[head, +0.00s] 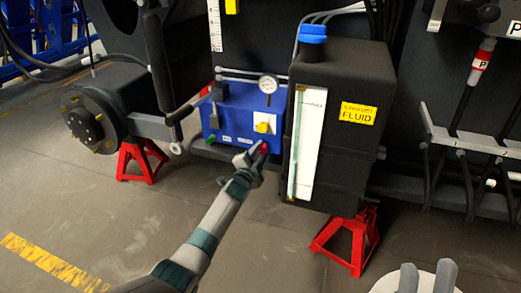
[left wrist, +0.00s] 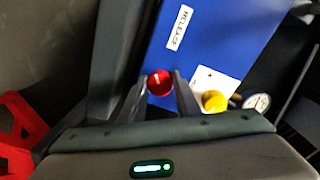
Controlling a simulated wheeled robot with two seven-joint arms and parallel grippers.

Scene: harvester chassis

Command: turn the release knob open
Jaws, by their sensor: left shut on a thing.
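The blue panel box (head: 235,112) hangs on the dark chassis and carries a small red knob (head: 265,147) low on its right side. In the left wrist view the red knob (left wrist: 160,83) sits between my left fingers, near a white label reading RELEASE (left wrist: 179,28). My left gripper (head: 260,156) is shut on the red knob; the fingers hide part of its sides. My right gripper (head: 427,279) shows at the bottom right of the head view, fingers apart and empty, far from the box.
A yellow knob (head: 262,127) on a white plate and a round gauge (head: 268,84) are close by on the box. A black fluid tank (head: 345,150) with a blue cap stands just to the right. Red jack stands (head: 345,240) are below. The floor in front is clear.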

